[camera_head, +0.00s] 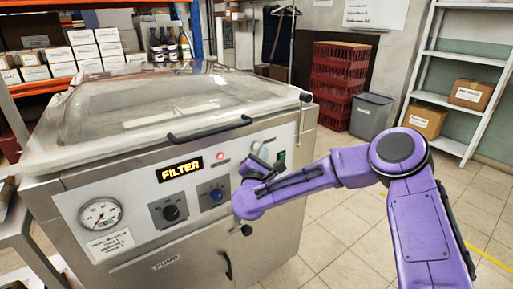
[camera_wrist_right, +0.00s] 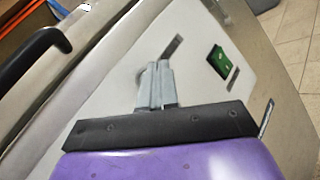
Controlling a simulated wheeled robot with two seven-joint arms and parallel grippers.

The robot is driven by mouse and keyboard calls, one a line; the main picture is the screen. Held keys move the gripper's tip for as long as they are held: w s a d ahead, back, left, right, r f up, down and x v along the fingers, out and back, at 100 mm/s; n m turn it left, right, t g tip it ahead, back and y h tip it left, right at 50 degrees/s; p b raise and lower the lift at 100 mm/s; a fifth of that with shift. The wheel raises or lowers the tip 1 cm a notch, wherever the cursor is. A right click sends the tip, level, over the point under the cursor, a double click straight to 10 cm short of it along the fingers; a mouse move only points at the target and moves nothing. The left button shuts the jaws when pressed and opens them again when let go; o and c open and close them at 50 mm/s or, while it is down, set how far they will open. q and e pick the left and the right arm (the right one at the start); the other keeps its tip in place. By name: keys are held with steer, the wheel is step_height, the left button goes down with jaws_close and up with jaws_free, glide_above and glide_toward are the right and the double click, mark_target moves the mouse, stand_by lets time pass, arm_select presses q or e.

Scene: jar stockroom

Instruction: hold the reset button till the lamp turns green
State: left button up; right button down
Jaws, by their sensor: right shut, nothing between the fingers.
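The machine (camera_head: 150,190) has a sloping front panel with a lit display (camera_head: 181,172) reading FILTER. A small lamp (camera_head: 220,156) right of the display glows red. My right gripper (camera_head: 257,150) is at the right part of the panel, its fingers shut with nothing between them. In the right wrist view its grey fingertips (camera_wrist_right: 156,72) point at the white panel (camera_wrist_right: 120,75). I cannot make out the reset button; the fingers may hide it. Whether the fingertips touch the panel is not clear. My left gripper is not in view.
A green switch (camera_head: 282,157) is just right of the gripper; it also shows in the wrist view (camera_wrist_right: 219,60). Two knobs (camera_head: 170,212) (camera_head: 217,195) and a gauge (camera_head: 101,214) are to the left. The lid handle (camera_head: 210,129) juts out above.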

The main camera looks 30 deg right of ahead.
stand_by(0.8)
steer(key=shift+w+b, duration=0.45)
steer(key=shift+b, duration=0.15)
steer(key=shift+w+a+b, duration=0.1)
steer(key=shift+w+b, duration=0.3)
steer(key=shift+b, duration=0.1)
stand_by(0.3)
steer(key=shift+s, duration=0.1)
stand_by(1.9)
steer(key=shift+s+b, duration=0.3)
steer(key=shift+s, duration=0.45)
